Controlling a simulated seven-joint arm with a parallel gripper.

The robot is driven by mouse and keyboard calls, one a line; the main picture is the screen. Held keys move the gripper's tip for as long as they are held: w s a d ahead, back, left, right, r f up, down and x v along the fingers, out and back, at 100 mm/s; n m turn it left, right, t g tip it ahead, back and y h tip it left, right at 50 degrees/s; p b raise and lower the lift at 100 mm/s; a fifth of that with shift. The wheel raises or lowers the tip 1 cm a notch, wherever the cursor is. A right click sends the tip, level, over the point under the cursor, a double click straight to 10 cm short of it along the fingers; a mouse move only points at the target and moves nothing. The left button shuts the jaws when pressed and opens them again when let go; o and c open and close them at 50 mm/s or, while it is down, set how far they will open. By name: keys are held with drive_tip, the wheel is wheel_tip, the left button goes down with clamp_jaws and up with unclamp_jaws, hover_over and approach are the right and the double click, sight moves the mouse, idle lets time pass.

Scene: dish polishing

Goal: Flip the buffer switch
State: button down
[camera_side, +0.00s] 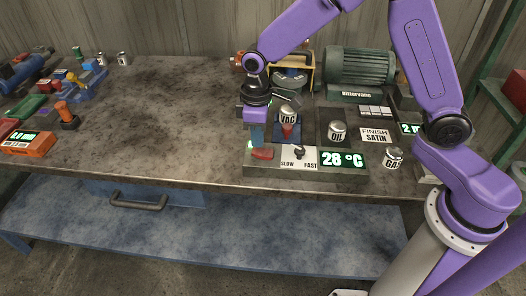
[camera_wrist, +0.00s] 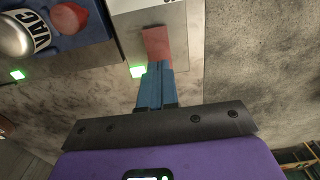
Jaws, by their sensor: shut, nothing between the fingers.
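The red rocker switch (camera_side: 262,153) sits at the left end of the control box along the bench's front edge. A small lit green lamp (camera_side: 249,145) is beside it. My gripper (camera_side: 257,146) is over the box's left end, pointing down, with its blue fingers together and empty. In the wrist view the fingertips (camera_wrist: 157,64) overlap the near end of the red switch (camera_wrist: 157,42), and the green lamp (camera_wrist: 138,71) glows just left of them. I cannot tell whether the tips touch the switch.
A SLOW/FAST knob (camera_side: 299,153) and a 28 °C display (camera_side: 342,159) share the box. The VAC (camera_side: 288,118), OIL (camera_side: 337,132) and GAS (camera_side: 393,157) knobs and a green motor (camera_side: 358,66) stand close by.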

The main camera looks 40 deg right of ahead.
sight(258, 150)
drive_tip(key=shift+f, duration=1.1)
idle(0.6)
drive_tip(key=shift+r, duration=3.5)
